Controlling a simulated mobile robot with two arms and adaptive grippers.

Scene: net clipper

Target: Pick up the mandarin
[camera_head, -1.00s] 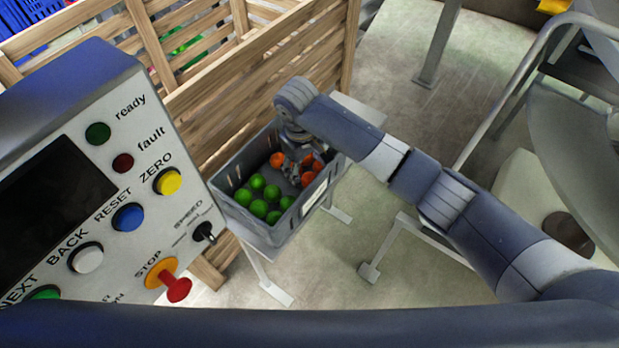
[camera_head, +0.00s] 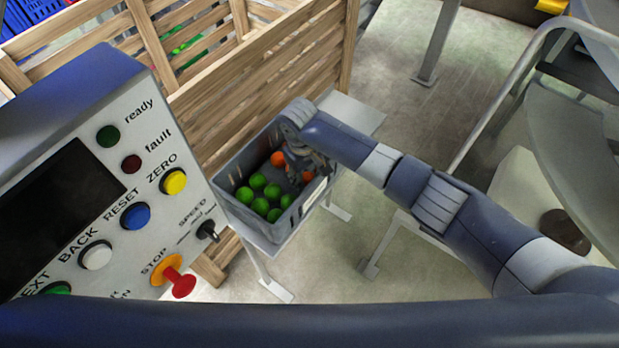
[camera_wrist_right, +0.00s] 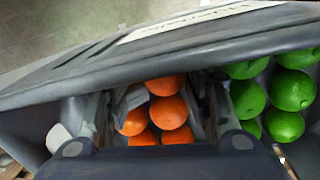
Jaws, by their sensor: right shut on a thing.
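Several orange mandarins sit in one end of a grey crate (camera_head: 291,222). In the head view, one mandarin (camera_head: 278,158) shows beside my right gripper (camera_head: 301,177), which reaches down into the crate and hides part of the fruit. In the right wrist view, the mandarins (camera_wrist_right: 165,84) cluster between the two fingers of my right gripper (camera_wrist_right: 170,105). The right gripper is shut on a mandarin, still down among the others; which one it grips is hard to tell. My left gripper is not in view.
Several green fruits (camera_head: 259,182) fill the crate's other end. The crate stands on a light metal stand (camera_head: 352,108) against a wooden slatted bin (camera_head: 260,80). A control panel (camera_head: 70,175) with buttons stands at left.

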